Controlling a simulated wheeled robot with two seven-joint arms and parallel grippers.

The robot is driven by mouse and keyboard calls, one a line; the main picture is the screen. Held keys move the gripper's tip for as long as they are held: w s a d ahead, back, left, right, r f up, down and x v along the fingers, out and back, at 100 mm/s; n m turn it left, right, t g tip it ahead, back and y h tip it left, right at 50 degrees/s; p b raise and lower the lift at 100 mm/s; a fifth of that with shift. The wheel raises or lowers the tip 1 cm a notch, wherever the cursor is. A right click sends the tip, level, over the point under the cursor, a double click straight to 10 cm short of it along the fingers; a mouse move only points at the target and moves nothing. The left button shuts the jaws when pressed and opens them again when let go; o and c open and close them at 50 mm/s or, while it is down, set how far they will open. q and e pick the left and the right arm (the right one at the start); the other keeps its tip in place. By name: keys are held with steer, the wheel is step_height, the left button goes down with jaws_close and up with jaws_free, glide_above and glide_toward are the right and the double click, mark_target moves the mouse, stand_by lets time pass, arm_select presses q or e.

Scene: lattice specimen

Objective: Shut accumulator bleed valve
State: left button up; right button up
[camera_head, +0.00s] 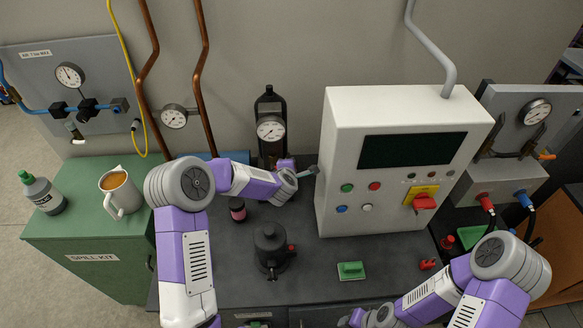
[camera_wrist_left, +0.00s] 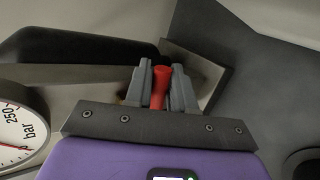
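The accumulator (camera_head: 270,107) is a black bottle-shaped vessel against the back wall, with a round gauge (camera_head: 270,129) on its front. The gauge also shows at the left edge of the left wrist view (camera_wrist_left: 14,133). In that view a red handle (camera_wrist_left: 160,90) stands between the two grey fingers of my left gripper (camera_wrist_left: 161,84), which close in on both its sides. In the head view my left gripper (camera_head: 308,171) is right of the accumulator's lower part, and the red handle is hidden there. My right gripper (camera_head: 352,318) is low at the bottom edge, its fingers unclear.
A white control cabinet (camera_head: 345,205) with a red switch (camera_head: 424,202) stands close right of my left gripper. A black pump-like unit (camera_head: 270,245) and a dark bottle (camera_head: 238,210) stand on the grey bench. A green block (camera_head: 351,270) lies in front of the cabinet.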

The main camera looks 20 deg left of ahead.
arm_select(q)
steer(key=shift+o, duration=1.4)
steer(key=a+b+v, duration=0.1)
steer(key=v, duration=0.6)
steer(key=shift+s+d+r, duration=0.15)
steer(key=shift+s+d, duration=0.1)
steer(key=shift+d, duration=0.3)
